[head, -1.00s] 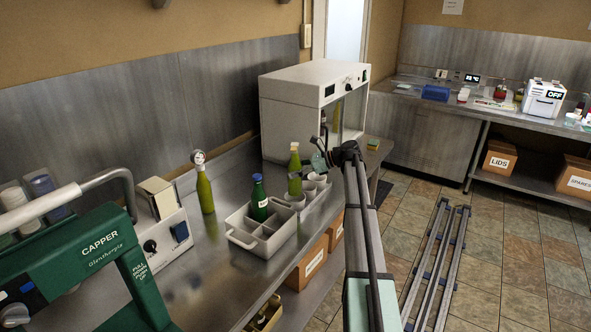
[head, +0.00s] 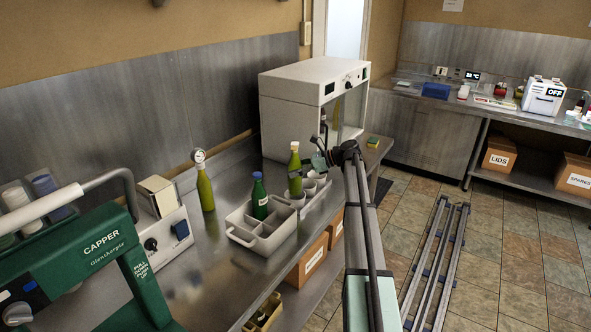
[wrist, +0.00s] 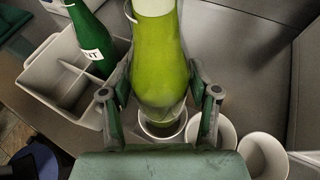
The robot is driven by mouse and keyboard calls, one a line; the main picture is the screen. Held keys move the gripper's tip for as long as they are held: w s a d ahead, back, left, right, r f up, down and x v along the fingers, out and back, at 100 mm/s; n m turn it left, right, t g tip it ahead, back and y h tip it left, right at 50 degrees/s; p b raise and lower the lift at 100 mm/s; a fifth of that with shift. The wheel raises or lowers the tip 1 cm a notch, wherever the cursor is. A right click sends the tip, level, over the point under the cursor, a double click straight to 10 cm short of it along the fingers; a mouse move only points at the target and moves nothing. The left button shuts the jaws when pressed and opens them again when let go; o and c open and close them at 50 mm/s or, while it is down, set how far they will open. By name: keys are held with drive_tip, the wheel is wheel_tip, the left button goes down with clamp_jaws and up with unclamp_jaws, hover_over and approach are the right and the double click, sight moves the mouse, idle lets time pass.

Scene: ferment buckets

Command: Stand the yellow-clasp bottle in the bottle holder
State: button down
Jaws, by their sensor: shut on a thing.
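The yellow-clasp bottle (head: 295,172) is yellow-green, with a pale yellowish top, and stands about upright in my gripper (head: 301,173). In the wrist view the fingers (wrist: 158,100) close on both sides of the bottle (wrist: 158,62). The bottle holder (head: 314,198) is a pale row of round cups on the steel counter. The bottle's base is at the holder's end cup (wrist: 163,124), nearest the divided crate. I cannot tell how far the base is inside the cup. Two other cups (wrist: 212,140) show empty.
A pale divided crate (head: 262,243) beside the holder holds a dark green, blue-capped bottle (head: 259,198). Another green bottle with a gauge (head: 205,188) stands at the wall. A white cabinet (head: 290,115) is behind the holder; a green capper (head: 90,265) is at front left.

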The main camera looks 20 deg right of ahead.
sight(296, 181)
drive_tip(key=shift+f, duration=2.1)
idle(0.6)
drive_tip(key=shift+f+p, duration=0.45)
idle(1.3)
drive_tip(key=shift+c, duration=1)
unclamp_jaws()
drive_tip(key=v, duration=1.2)
drive_tip(key=s+d+r+p, duration=0.3)
drive_tip(key=s+r+p, duration=0.1)
drive_tip(key=s+r, duration=0.1)
drive_tip(key=shift+p, duration=0.35)
